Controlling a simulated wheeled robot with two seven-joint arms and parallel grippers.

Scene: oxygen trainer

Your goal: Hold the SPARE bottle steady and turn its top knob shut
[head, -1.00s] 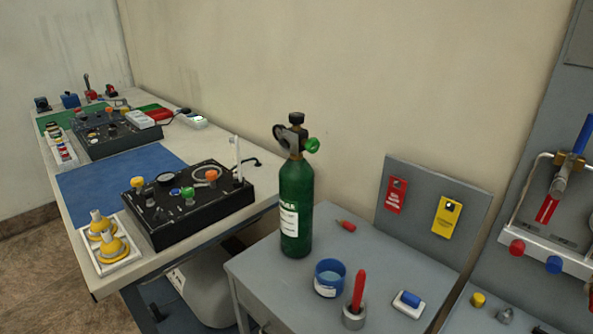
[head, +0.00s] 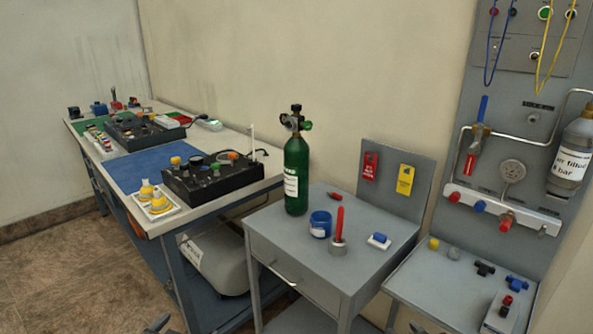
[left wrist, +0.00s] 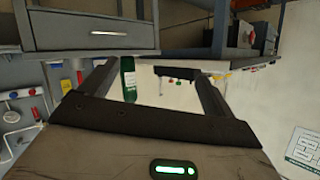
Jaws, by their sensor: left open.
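The green bottle (head: 297,172) stands upright on the grey cabinet top (head: 262,232). Its white label is partly readable, but I cannot make out the word SPARE. A black knob (head: 296,107) tops its valve, with a green knob (head: 307,126) at the side. In the left wrist view the bottle (left wrist: 128,80) shows small and far off between the finger outlines. My left gripper (left wrist: 152,76) is open and empty, well short of the bottle.
A blue cup (head: 320,225), a red-handled tool in a grey holder (head: 338,247) and a blue-white block (head: 379,240) stand near the bottle. A workbench with a black control box (head: 215,178) is to the left. A pipe panel (head: 500,210) is at right. Open floor lies front left.

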